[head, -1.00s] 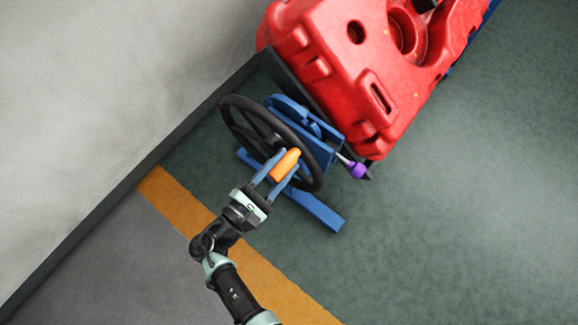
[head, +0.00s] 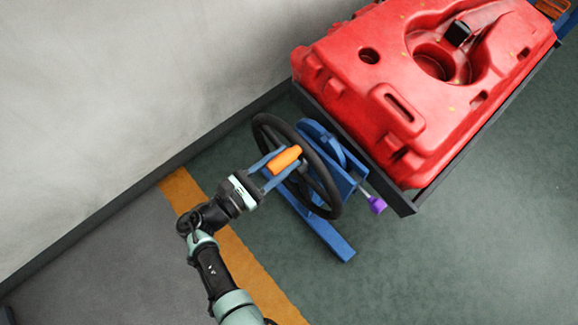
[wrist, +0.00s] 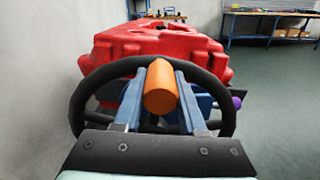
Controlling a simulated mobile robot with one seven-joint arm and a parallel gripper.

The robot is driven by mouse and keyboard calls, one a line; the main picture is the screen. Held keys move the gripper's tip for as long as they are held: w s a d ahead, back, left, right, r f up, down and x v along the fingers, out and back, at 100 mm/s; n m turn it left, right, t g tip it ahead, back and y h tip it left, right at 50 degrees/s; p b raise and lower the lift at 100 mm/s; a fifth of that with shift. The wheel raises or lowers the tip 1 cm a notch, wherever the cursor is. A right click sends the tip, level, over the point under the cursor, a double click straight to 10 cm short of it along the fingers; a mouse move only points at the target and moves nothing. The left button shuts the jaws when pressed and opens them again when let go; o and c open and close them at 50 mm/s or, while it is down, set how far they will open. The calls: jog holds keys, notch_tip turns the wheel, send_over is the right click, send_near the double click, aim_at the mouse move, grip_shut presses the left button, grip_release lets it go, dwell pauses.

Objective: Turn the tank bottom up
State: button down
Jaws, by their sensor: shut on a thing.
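The red tank (head: 440,75) lies in a dark cradle frame (head: 408,203) at the upper right of the head view, a round recess showing on its upper face. It also shows behind the wheel in the wrist view (wrist: 150,45). A black handwheel (head: 328,178) stands on a blue stand (head: 330,238) at the tank's near end. My gripper (head: 285,162) is shut on the wheel's orange handle (head: 286,160). In the wrist view the handle (wrist: 160,88) sits between the two blue fingers. A purple knob (head: 377,205) sticks out beside the stand.
A pale wall (head: 120,90) runs along the left, with a dark skirting. An orange floor stripe (head: 250,262) crosses the floor below the stand. Blue workbenches (wrist: 270,25) stand far back in the wrist view. The green floor at right is clear.

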jog(key=shift+w+a+r+b, duration=0.1)
jog(key=shift+w+a+b, duration=0.25)
jog(key=shift+w+a, duration=0.6)
jog(key=shift+w+d, duration=0.1)
jog(key=shift+c, duration=2.4)
grip_release()
jog(key=shift+w, duration=0.1)
jog(key=b+v, duration=0.1)
jog(key=v, duration=1.2)
